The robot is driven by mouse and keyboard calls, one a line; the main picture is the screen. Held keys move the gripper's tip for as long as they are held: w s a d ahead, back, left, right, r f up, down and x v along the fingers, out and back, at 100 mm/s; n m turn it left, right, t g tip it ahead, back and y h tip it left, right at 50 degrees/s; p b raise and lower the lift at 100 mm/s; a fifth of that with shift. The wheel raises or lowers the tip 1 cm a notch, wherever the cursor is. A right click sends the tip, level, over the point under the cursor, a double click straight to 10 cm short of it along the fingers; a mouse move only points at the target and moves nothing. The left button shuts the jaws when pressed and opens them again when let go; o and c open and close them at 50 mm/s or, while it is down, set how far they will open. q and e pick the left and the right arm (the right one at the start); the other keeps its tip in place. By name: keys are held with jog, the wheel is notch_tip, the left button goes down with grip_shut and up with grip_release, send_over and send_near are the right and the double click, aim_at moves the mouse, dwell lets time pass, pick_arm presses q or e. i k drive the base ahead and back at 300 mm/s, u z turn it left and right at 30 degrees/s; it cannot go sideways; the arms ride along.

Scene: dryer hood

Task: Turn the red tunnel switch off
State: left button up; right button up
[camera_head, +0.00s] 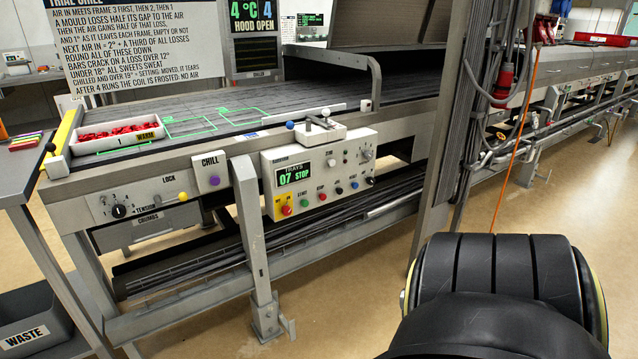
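A red fitting (503,80), possibly the tunnel switch, is mounted beside the upright metal column right of centre. Its lettering and its setting are too small to tell. A red button (286,210) on a yellow plate sits at the lower left of the control panel (315,178), whose display reads "TRAYS 07 STOP". I cannot tell from labels which red part is the tunnel switch. Neither of my grippers is in view. A black rounded arm part of mine fills the lower right.
The conveyor (215,110) carries a white tray (80,141) of red pieces at its left end. A hood stands at the back, and a sign reads "HOOD OPEN". An orange cable (513,150) hangs right of the column. A waste bin (35,318) is lower left. Floor before the conveyor is clear.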

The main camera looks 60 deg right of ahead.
aim_at(286, 210)
jog(key=k, duration=0.2)
jog(key=z, duration=1)
